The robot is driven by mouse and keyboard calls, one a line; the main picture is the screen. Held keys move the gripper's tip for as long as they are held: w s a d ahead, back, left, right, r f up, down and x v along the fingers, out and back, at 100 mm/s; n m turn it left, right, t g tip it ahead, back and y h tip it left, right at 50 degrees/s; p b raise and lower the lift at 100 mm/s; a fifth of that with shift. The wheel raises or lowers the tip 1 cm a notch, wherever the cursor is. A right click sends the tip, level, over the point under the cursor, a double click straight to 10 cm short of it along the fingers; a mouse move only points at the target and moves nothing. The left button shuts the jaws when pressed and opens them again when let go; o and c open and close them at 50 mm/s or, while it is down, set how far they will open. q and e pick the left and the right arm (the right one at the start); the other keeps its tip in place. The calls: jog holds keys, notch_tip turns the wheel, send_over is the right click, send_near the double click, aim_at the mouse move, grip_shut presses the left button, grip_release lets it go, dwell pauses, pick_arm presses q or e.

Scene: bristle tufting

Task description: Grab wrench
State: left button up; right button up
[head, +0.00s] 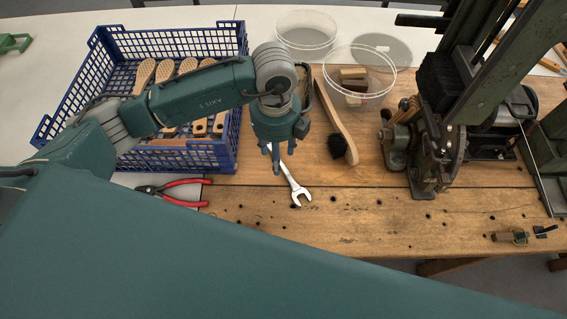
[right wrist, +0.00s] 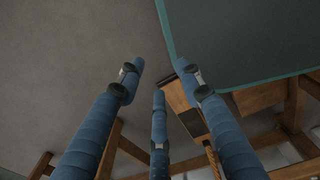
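The silver wrench (head: 291,182) lies on the wooden bench top in the middle of the head view, its open jaw toward the bench's front edge. My left gripper (head: 276,158) points down over the wrench's far end and hides part of it. Its fingers look spread apart around the handle; I cannot tell whether they touch it. My right gripper (right wrist: 158,85) shows in the right wrist view with three blue fingers spread and nothing between them.
Red-handled pliers (head: 181,191) lie left of the wrench. A blue crate (head: 190,158) holds brush bodies. A long-handled brush (head: 338,118) and clear tubs (head: 306,32) lie behind. A green machine (head: 432,150) stands right. Wooden legs (right wrist: 108,150) show near my right gripper.

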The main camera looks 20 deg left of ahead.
aim_at(281, 167)
pick_arm(q)
jog(key=shift+w+d+f, duration=0.1)
jog(key=shift+w+f, duration=0.05)
jog(key=shift+f, duration=0.45)
jog(key=f, duration=0.1)
jog(key=f+p, duration=0.1)
jog(key=f, duration=0.1)
jog(key=shift+w+d+f+p, duration=0.15)
jog(key=shift+d+f+p, duration=0.15)
jog(key=shift+p, duration=0.05)
jog(key=shift+f, duration=0.55)
grip_shut()
pick_arm(e)
jog(key=shift+w+r, duration=0.8)
jog(key=shift+r, duration=0.2)
